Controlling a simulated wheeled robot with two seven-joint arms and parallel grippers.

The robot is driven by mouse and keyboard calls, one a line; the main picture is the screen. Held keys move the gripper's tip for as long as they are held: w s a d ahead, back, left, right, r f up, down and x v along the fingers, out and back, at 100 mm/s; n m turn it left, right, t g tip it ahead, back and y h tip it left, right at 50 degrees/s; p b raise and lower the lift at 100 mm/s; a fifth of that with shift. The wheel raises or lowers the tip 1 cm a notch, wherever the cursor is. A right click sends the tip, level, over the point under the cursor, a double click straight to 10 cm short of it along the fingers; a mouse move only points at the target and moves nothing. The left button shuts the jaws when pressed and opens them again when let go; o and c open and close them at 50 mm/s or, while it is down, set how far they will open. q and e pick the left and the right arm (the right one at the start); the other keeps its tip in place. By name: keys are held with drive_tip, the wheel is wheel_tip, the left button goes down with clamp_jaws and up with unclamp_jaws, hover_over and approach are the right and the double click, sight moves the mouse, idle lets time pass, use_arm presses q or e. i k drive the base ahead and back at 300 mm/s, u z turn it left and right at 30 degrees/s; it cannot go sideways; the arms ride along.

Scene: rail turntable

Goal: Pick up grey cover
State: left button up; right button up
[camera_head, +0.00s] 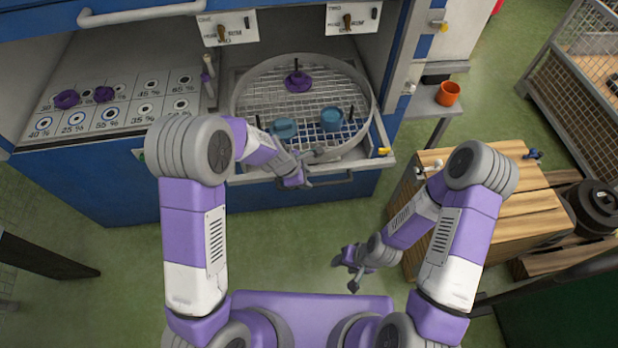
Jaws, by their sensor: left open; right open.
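I cannot single out a plainly grey cover. Two blue-grey round pieces are on the wire grid inside the round grey rim (238,92): a low one with a knob-like top (284,129) and a cup-shaped one (331,120). A purple knobbed piece (298,82) is at the grid's far side. My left gripper (304,170) is open at the near edge of the rim, in front of the low blue-grey piece, and looks empty. My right gripper (347,273) is open and empty, low over the green floor, left of the wooden crate.
A panel marked with percentages (130,108) holds two purple pieces (67,99) at the left. An orange cup (447,93) stands on a small shelf. A wooden crate (505,190) and a mesh cage (590,60) are at the right. Dark upright pins stand around the rim.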

sight(287, 129)
drive_tip(key=k, duration=1)
